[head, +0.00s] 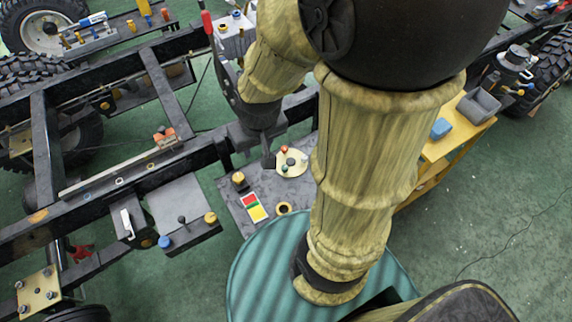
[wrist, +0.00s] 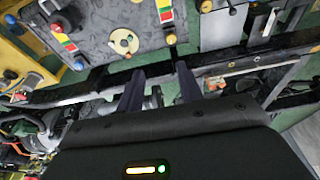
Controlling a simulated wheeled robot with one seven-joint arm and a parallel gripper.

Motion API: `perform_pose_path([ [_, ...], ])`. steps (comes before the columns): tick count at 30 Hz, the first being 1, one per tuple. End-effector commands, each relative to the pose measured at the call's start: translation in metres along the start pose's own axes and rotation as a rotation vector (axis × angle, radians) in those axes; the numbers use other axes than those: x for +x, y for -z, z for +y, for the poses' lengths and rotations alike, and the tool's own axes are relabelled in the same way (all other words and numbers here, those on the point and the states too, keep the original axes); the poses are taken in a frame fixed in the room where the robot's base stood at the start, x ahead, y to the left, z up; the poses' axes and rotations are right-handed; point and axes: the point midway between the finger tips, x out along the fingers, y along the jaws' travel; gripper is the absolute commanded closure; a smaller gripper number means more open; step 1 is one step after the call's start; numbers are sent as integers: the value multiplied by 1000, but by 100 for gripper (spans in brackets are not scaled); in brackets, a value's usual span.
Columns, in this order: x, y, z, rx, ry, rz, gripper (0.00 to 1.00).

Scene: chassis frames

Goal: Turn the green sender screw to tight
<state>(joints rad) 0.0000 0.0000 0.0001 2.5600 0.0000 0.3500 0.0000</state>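A cream round plate (head: 293,163) sits on the grey panel in the head view, bearing a small green screw head (head: 285,169), a red one and a dark centre. The same round plate (wrist: 124,41) shows in the wrist view, above and left of the fingers; its green screw is too small there to make out clearly. My gripper (head: 268,158) is just left of the round plate in the head view, apart from the screw as far as I can tell. In the wrist view my gripper (wrist: 160,69) has two dark fingers spread apart with nothing between them.
The grey panel (head: 235,215) also carries a red, green and yellow card (head: 254,207), a yellow knob (head: 238,178) and a brass ring (head: 284,208). Black chassis rails (head: 100,195) run beside it. A yellow bench (head: 445,145) stands right.

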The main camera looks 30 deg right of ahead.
Motion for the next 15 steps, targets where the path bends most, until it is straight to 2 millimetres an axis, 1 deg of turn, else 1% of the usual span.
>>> perform_pose_path([
  [1, 0, 0, 0, 0, 0, 0, 58],
  [2, 1, 0, 0, 0, 0, 0, 55],
  [5, 7, 2, 2, -8, -2, -5, 55],
  [8, 25, 8, 8, -29, -8, -19, 55],
  [11, 51, 18, 21, -69, -13, -45, 55],
  [15, 96, 36, 43, -143, -17, -91, 55],
])
